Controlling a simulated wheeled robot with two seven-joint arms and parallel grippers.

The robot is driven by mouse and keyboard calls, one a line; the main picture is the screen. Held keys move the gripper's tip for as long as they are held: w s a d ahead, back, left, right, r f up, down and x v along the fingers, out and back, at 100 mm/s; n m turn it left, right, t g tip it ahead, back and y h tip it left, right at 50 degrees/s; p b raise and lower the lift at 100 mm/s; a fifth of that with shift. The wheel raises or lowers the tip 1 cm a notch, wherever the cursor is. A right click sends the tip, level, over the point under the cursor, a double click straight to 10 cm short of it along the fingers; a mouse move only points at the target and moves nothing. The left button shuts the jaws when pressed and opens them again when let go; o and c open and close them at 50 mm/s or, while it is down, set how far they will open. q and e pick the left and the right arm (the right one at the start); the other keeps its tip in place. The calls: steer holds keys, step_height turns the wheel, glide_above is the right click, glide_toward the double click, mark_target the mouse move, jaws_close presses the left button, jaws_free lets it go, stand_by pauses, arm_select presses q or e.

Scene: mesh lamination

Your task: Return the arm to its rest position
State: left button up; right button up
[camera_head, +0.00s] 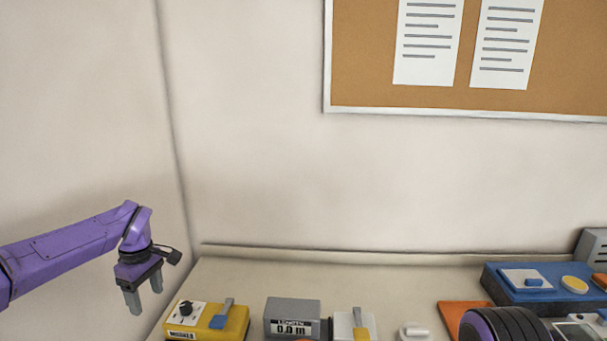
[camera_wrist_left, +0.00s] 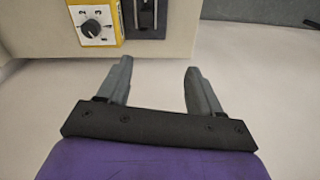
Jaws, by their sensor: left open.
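My left arm, purple, comes in from the left in the head view. Its left gripper (camera_head: 144,293) points down with its two grey fingers apart, in the air beside the left end of the table. In the left wrist view, the same left gripper (camera_wrist_left: 160,88) is open with nothing between its fingers. A purple and black rounded part at the bottom right of the head view may belong to my right arm. My right gripper does not show.
A yellow box with a dial (camera_head: 207,319) stands at the table's left end; its dial also shows in the left wrist view (camera_wrist_left: 97,24). Right of it are a grey length counter (camera_head: 292,316) and a switch box (camera_head: 354,326). A blue unit (camera_head: 535,285) stands at the right.

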arm_select(q)
steer(key=s+d+f+m+t+y, duration=0.25)
steer(key=s+f, duration=0.25)
steer(key=f, duration=0.3)
steer(key=s+d+f+m+t+y, duration=0.1)
steer(key=s+f+y, duration=0.25)
steer(key=f, duration=0.45)
steer(key=s+d+f+m+t+y, duration=0.1)
steer(key=s+d+f+m+y, duration=0.1)
steer(key=s+f, duration=0.55)
steer(key=s+d+f+m+h, duration=0.1)
steer(key=s+f+m+h, duration=0.15)
steer(key=s, duration=0.75)
steer(key=s+f+m+h, duration=0.1)
steer(key=s+f+h, duration=0.25)
steer(key=s, duration=0.75)
step_height(320, 180, down, 14)
steer(key=g+b, duration=0.1)
steer(key=b, duration=1.2)
steer(key=shift+s+y, duration=0.35)
steer(key=shift+y, duration=0.05)
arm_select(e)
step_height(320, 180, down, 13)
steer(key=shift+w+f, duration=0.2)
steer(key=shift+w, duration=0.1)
arm_select(q)
steer(key=shift+d+r, duration=0.1)
